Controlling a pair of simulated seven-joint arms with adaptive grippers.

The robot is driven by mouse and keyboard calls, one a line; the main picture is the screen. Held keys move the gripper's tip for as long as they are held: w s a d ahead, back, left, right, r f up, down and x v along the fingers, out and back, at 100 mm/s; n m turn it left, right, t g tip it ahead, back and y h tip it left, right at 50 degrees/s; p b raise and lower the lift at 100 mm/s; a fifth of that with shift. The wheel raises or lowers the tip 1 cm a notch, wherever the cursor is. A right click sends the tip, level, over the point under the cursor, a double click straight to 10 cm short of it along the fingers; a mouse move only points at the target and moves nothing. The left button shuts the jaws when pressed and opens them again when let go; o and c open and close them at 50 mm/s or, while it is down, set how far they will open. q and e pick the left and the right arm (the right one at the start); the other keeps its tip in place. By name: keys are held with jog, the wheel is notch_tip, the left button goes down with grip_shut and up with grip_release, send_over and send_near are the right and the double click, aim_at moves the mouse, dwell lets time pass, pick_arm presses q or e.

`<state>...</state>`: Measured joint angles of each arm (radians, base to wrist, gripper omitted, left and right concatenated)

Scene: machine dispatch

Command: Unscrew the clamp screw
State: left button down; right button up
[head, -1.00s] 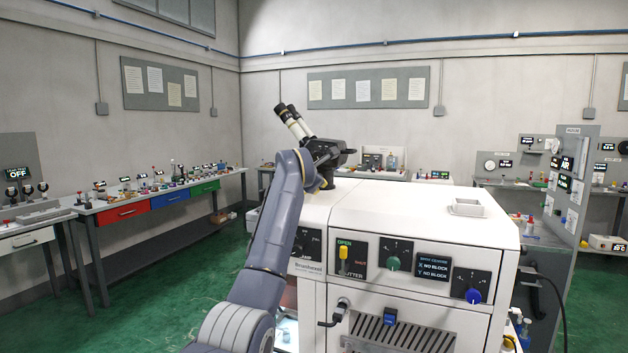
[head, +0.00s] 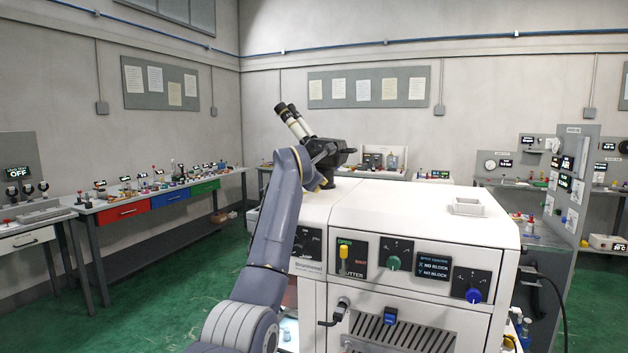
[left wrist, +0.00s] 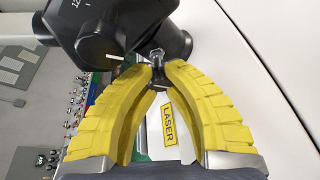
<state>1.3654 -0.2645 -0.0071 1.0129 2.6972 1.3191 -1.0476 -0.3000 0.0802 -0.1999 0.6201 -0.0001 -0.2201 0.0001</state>
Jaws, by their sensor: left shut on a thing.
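The clamp screw (left wrist: 157,54), a small metal screw, sticks out of the black microscope body (left wrist: 110,30) in the left wrist view. My left gripper (left wrist: 158,74) has two yellow ribbed fingers whose tips meet around the lower part of the screw. The fingertips hide part of it. In the head view the black microscope head with two pale eyepieces (head: 294,121) stands above the white machine (head: 400,212). My left arm reaches up to it, and the fingers and screw are too hidden to make out there. My right gripper is in neither view.
The white machine's front has a yellow shutter lever (head: 343,252), a green knob (head: 393,263) and a blue knob (head: 473,296). A small white square tray (head: 468,206) sits on its top. A yellow LASER label (left wrist: 168,122) shows between my fingers. Benches stand farther back.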

pick_arm(q)
jog(key=n, duration=0.1)
jog(key=n+h, duration=0.1)
jog(key=n, duration=0.1)
jog(key=shift+r+g+h, duration=0.3)
jog(key=shift+r, duration=0.1)
jog(key=shift+a+r+n, duration=0.1)
jog(key=shift+n, duration=0.4)
jog(key=shift+h, duration=0.4)
jog(key=c, duration=1.5)
grip_release()
jog(key=shift+c, duration=0.2)
jog(key=shift+o, duration=0.3)
jog(key=shift+f, duration=0.25)
jog(key=shift+s, duration=0.1)
jog(key=shift+v, duration=5.9)
jog(key=shift+r, duration=0.2)
